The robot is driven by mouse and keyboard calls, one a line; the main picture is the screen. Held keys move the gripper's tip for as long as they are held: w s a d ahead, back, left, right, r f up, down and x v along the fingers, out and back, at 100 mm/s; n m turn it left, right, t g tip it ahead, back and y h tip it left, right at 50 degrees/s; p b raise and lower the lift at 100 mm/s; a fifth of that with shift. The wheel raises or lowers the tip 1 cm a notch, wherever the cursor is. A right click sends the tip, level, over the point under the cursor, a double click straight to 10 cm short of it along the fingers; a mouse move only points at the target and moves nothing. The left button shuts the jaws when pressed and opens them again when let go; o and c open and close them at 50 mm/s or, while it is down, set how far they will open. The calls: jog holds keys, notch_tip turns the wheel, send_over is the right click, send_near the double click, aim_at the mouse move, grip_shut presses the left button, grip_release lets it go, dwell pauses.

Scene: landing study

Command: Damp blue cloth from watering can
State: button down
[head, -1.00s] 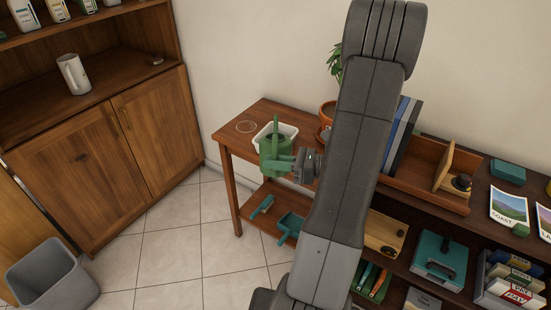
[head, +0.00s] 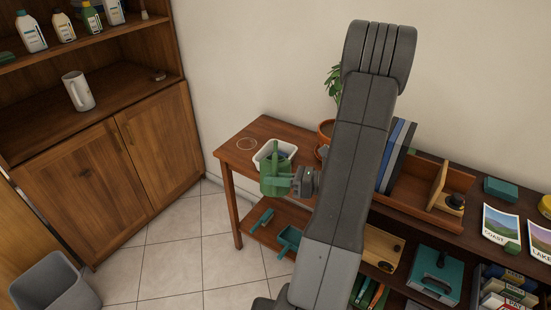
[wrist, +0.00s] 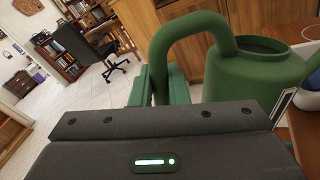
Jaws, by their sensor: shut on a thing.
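The green watering can (head: 273,178) is held at the front edge of the small wooden table, in front of a white basin (head: 291,148). My gripper (head: 283,187) is shut on the can's handle from the right. In the wrist view the can (wrist: 255,72) is close up, with its thick curved handle at my gripper's fingers (wrist: 158,88). A bit of blue (wrist: 312,74), perhaps the cloth, shows in the basin at the right edge of the wrist view. The can hides much of the basin in the head view. I cannot tell how high the can is held.
A plant pot (head: 326,131) stands behind my arm. A ring mark (head: 246,144) lies on the bare left tabletop. Teal tools (head: 288,240) lie on the lower shelf.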

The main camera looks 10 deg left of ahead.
jog(key=shift+r+p, duration=0.25)
jog(key=shift+p, duration=0.1)
jog(key=shift+w+r+m+p, duration=0.2)
jog(key=shift+r+m+p, duration=0.1)
jog(key=shift+p, duration=0.35)
jog(key=shift+w+r+p, duration=0.1)
jog(key=shift+r+p, duration=0.05)
jog(key=shift+p, duration=0.3)
jog(key=shift+w+a+r+m+p, duration=0.15)
jog(key=shift+m+p, duration=0.15)
jog(key=shift+p, duration=0.2)
jog(key=shift+w+r+p, duration=0.15)
jog(key=shift+r+p, duration=0.3)
jog(key=shift+p, duration=0.45)
jog(key=shift+f, duration=0.15)
